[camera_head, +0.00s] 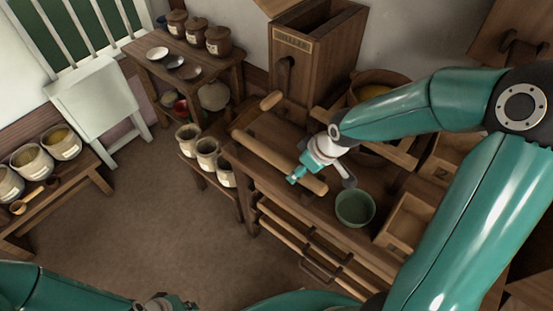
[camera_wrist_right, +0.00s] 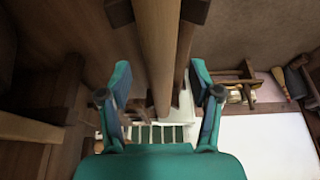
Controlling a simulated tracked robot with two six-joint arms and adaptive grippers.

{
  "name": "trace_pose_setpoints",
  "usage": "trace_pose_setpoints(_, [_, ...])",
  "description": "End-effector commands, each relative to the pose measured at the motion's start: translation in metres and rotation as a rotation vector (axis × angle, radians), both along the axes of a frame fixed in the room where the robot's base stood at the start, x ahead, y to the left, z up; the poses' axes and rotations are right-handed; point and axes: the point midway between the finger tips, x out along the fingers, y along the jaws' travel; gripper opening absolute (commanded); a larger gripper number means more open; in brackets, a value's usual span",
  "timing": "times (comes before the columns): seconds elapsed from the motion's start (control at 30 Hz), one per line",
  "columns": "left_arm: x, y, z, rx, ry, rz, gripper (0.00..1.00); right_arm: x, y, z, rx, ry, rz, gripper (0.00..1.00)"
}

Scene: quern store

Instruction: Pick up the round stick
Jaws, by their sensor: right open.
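The round stick (camera_head: 262,150) is a long, pale brown wooden rod. In the head view it lies slantwise along the left edge of the wooden bench (camera_head: 262,180). My right gripper (camera_head: 300,177) is at the stick's near right part, with its fingers open. In the right wrist view the stick (camera_wrist_right: 160,45) runs lengthwise between the two open teal fingers of the gripper (camera_wrist_right: 161,85), apart from both; its depth relative to the fingertips is unclear. My left gripper (camera_head: 165,302) shows only partly at the bottom edge of the head view.
A green bowl (camera_head: 355,206) stands on the bench close to my right gripper. A shorter wooden piece (camera_head: 271,101) lies near the stick's far end. Several pots (camera_head: 206,150) stand on a low shelf to the left. The floor (camera_head: 165,215) in the middle is clear.

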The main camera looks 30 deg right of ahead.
Motion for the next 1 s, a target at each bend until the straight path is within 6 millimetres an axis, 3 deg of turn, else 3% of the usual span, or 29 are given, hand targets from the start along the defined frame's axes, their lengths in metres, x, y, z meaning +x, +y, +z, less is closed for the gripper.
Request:
trace_pose_setpoints(0.13, [0.0, 0.0, -0.005, 0.0, 0.0, 0.0, 0.0, 0.006, 0.003, -0.019, 0.0, 0.002, 0.0, 0.64])
trace_pose_setpoints(0.43, [0.0, 0.0, -0.005, 0.0, 0.0, 0.0, 0.0, 0.008, 0.003, -0.021, 0.0, -0.001, 0.0, 0.64])
trace_pose_setpoints(0.8, [0.0, 0.0, -0.005, 0.0, 0.0, 0.0, 0.0, 0.008, 0.003, -0.021, 0.0, -0.001, -0.001, 0.02])
trace_pose_setpoints(1.0, [0.0, 0.0, -0.005, 0.0, 0.0, 0.0, 0.0, 0.008, 0.003, -0.021, -0.001, -0.002, -0.002, 0.0])
